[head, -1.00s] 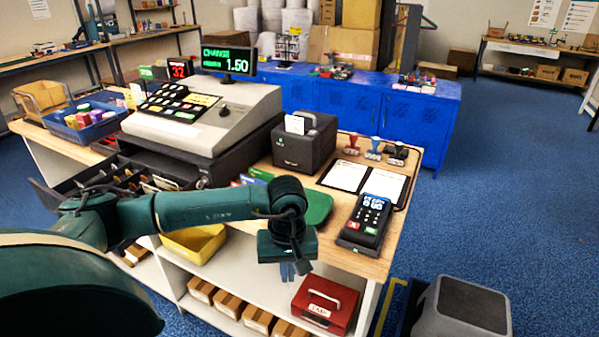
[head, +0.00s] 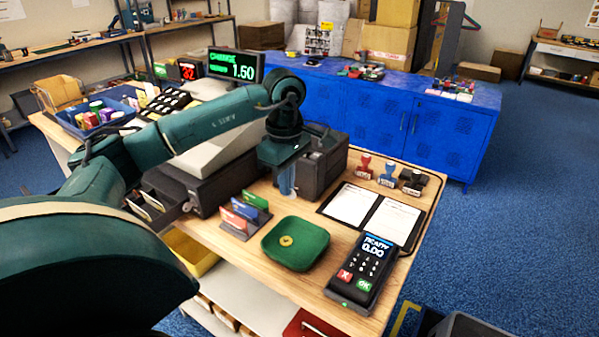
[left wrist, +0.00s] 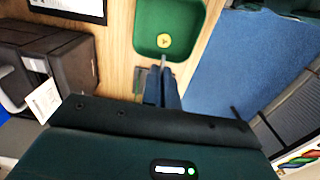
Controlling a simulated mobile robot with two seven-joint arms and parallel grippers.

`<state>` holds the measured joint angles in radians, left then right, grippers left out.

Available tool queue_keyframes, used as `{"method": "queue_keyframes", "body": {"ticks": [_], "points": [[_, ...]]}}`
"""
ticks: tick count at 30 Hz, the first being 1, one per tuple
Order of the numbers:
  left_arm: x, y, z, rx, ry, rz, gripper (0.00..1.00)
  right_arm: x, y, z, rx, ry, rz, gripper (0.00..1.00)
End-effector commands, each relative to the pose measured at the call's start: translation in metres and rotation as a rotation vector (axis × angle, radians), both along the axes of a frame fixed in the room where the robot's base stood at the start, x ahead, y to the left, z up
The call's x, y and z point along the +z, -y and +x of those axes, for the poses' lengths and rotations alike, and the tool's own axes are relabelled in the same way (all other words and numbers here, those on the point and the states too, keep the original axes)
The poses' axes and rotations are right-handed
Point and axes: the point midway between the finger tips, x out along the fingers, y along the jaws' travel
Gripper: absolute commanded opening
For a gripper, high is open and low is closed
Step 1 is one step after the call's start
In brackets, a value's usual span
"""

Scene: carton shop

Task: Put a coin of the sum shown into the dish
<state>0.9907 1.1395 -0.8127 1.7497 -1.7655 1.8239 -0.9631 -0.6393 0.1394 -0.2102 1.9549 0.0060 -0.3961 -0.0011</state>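The green dish (head: 322,258) lies on the wooden counter, with a gold coin (head: 286,241) flat inside it. The dish (left wrist: 192,15) and coin (left wrist: 163,41) also show in the left wrist view. My left gripper (head: 287,188) points down above the counter, behind the dish's far-left part. Its fingers (left wrist: 163,85) are close together, and a thin grey piece (left wrist: 163,61) shows edge-on at their tips; I cannot tell whether it is a coin. The display (head: 236,66) reads CHANGE 1.50. The open register drawer (head: 155,207) is partly hidden by my arm. My right gripper is not in view.
A card terminal (head: 362,268) stands right of the dish, and a card stand (head: 243,216) left of it. A black printer (head: 325,166) is behind my gripper. An open folder (head: 385,221) and stamps (head: 388,172) lie further right.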

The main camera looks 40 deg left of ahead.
Motion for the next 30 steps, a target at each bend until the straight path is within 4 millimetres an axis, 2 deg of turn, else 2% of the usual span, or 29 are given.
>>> {"method": "queue_keyframes", "body": {"ticks": [5, 11, 18, 27, 30], "points": [[-0.012, 0.0, 0.0, -0.001, -0.001, 0.001, 0.0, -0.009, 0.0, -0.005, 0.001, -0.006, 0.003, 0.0], [-0.036, 0.0, -0.001, -0.002, -0.002, 0.001, 0.0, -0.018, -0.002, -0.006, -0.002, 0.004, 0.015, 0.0], [-0.059, 0.0, 0.0, -0.002, -0.001, 0.001, 0.0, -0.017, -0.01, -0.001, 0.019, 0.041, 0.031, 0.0], [-0.06, 0.0, -0.001, -0.002, 0.0, 0.001, 0.0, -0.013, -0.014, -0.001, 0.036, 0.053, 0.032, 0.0], [-0.06, 0.0, -0.001, -0.002, 0.0, 0.001, 0.08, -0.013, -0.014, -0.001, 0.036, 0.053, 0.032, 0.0]]}}
